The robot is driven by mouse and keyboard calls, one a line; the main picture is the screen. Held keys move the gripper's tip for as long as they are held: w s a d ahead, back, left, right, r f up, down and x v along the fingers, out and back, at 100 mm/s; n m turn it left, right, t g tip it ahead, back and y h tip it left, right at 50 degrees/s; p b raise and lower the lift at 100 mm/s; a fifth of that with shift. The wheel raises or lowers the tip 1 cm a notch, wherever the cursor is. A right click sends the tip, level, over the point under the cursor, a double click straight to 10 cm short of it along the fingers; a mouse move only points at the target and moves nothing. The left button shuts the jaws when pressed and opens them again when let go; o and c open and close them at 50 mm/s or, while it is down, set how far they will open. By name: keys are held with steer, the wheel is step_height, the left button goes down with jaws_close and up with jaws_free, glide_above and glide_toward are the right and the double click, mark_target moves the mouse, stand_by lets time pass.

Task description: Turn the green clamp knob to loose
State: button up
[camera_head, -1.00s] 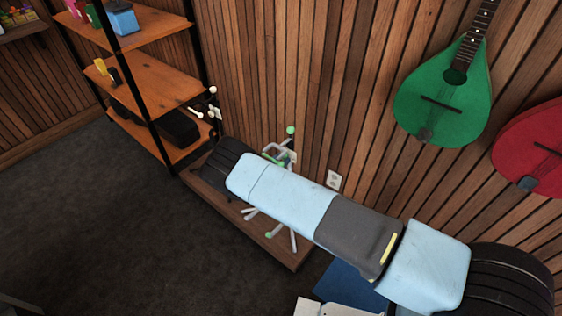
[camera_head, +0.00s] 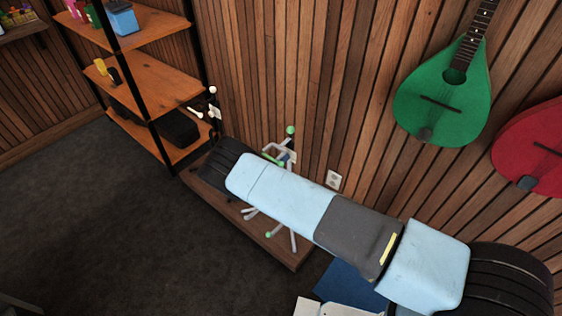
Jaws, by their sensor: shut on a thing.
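A stand with pale grey legs and green ends stands on a low wooden platform (camera_head: 278,246) by the wall. Its green top tip (camera_head: 290,130) rises above my light blue arm, and a green-edged pale bracket (camera_head: 272,149) shows just below it. The middle of the stand is hidden behind my arm. I cannot tell which green part is the clamp knob, or how far it is turned. My arm crosses from the lower right to the platform. My gripper is not visible; its end of the arm is hidden.
A black stand with white tips (camera_head: 213,104) stands behind my arm's dark joint. A wooden shelf unit (camera_head: 152,80) is at the upper left. A green instrument (camera_head: 440,100) and a red one (camera_head: 535,150) hang on the slatted wall. The dark floor at left is clear.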

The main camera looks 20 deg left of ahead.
steer(key=shift+a+n, duration=0.2)
steer(key=shift+n, duration=4.8)
steer(key=shift+d, duration=0.1)
steer(key=o, duration=1.1)
steer(key=shift+c, duration=0.2)
steer(key=v, duration=1.3)
steer(key=shift+s, duration=0.4)
